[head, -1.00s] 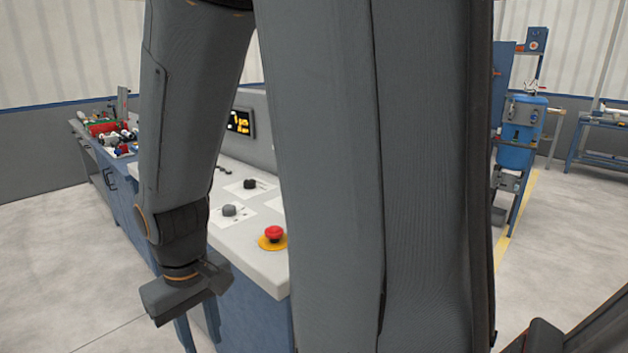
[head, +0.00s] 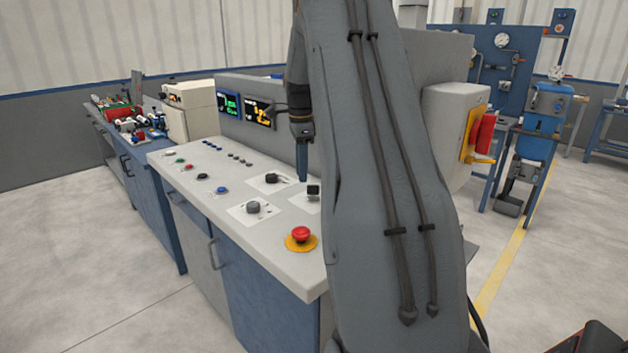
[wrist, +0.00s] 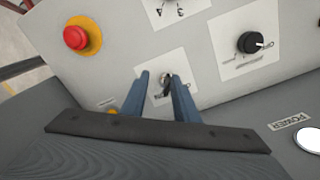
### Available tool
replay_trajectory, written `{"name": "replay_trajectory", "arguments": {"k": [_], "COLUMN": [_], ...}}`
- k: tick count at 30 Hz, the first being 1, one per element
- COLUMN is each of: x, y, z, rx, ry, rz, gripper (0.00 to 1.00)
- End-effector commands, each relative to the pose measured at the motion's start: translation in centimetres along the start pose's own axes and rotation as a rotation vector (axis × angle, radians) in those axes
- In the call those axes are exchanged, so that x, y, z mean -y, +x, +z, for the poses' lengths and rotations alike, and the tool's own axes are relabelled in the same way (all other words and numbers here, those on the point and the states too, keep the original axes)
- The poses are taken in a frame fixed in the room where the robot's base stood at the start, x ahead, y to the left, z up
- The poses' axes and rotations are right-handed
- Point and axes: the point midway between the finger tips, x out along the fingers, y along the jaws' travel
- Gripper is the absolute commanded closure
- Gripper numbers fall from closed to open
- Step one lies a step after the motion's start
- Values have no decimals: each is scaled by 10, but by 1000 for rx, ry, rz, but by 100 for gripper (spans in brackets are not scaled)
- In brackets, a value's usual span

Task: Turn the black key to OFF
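The black key (wrist: 166,84) sits in a round metal lock on a white label plate (wrist: 150,70) in the wrist view. In the head view, a small black piece on a white plate (head: 313,190) beside my fingers appears to be this key switch. My gripper (wrist: 160,80) points down at the panel, with its two blue fingers apart on either side of the key. A gap shows between the fingers and the key. In the head view my gripper (head: 301,163) hangs just above the panel. The plate's lettering and the key's setting are too small to read.
A red emergency button (head: 301,234) on a yellow base stands at the panel's front corner. A grey knob (head: 252,207) and a black rotary knob (head: 271,178) are nearby. The upright back panel carries lit displays (head: 260,112). A grey box with a red-yellow switch (head: 482,135) stands right.

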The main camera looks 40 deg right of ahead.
Motion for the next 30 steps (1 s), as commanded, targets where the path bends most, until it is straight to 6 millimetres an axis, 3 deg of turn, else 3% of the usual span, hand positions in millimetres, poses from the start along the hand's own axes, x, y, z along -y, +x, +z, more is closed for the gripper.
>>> {"name": "replay_trajectory", "arguments": {"k": [3, 6, 10, 21, 30], "x": [18, 23, 24, 23, 24], "y": [-7, -8, 1, 55, 68], "z": [-29, -39, -41, -40, -40], "rx": [0, 0, 0, 0, 0], "ry": [152, 214, 231, 227, 226], "rz": [0, 2, 3, 3, 0], "gripper": [73, 73, 73, 73, 73]}}
